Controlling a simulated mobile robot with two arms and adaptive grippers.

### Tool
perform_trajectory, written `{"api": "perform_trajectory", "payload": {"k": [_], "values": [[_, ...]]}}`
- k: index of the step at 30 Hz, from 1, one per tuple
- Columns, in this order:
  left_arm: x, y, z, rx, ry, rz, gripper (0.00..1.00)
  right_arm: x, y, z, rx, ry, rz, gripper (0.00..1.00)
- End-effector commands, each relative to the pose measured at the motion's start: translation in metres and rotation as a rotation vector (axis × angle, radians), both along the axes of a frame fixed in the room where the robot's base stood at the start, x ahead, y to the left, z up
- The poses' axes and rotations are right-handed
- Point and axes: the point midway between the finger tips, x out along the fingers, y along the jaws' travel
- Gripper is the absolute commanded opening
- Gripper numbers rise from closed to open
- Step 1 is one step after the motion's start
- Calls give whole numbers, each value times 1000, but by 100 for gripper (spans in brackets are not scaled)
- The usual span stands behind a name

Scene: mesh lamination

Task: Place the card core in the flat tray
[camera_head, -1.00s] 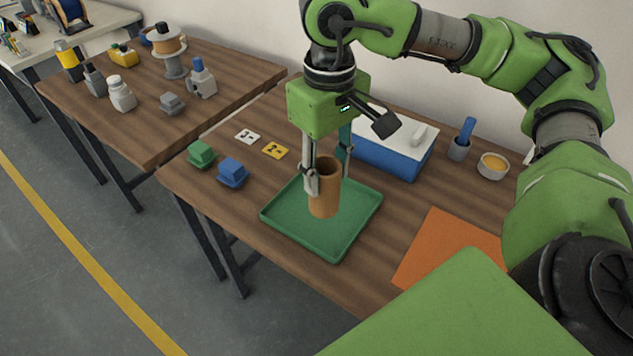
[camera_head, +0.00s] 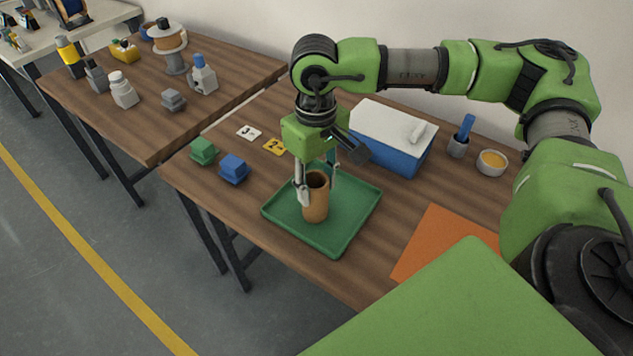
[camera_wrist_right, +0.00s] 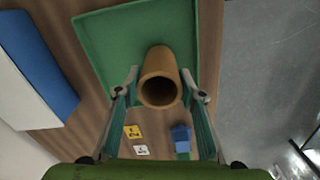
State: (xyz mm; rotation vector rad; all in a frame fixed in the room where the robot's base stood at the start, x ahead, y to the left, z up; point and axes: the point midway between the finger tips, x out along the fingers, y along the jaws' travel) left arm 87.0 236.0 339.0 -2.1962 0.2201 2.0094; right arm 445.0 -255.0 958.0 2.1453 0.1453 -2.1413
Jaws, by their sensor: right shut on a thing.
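The card core (camera_head: 315,204) is a brown, hollow tube. It is upright over the flat tray (camera_head: 338,236), a green shallow tray on the wooden table. I cannot tell whether its lower end touches the tray floor. My right gripper (camera_head: 317,190) is shut on the upper part of the core, one finger on each side. In the right wrist view the core (camera_wrist_right: 160,80) shows its open end between the two fingers (camera_wrist_right: 160,88), with the tray (camera_wrist_right: 105,35) behind it. My left gripper is not in view.
A blue box with a white lid (camera_head: 392,140) stands behind the tray. An orange sheet (camera_head: 445,245) lies to its right. Green (camera_head: 203,150) and blue (camera_head: 233,168) blocks and number cards (camera_head: 249,133) are to its left. A cup (camera_head: 458,146) and bowl (camera_head: 491,162) stand at the back right.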

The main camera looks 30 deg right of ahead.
Motion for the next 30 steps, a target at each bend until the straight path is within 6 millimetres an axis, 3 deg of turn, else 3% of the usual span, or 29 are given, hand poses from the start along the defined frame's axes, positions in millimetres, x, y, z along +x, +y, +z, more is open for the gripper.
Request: {"api": "perform_trajectory", "payload": {"k": [3, 4, 6, 20, 30], "values": [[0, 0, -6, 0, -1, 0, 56, 0, 0, -5, 0, 0, 0, 15], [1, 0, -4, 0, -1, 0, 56, 0, 0, -4, 0, 0, 0, 42], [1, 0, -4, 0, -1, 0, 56, 0, 0, -3, 0, 0, 0, 54], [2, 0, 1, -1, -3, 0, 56, 0, 0, 5, 0, -1, -1, 54], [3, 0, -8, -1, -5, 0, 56, 1, 2, 75, 2, -4, 1, 54]]}}
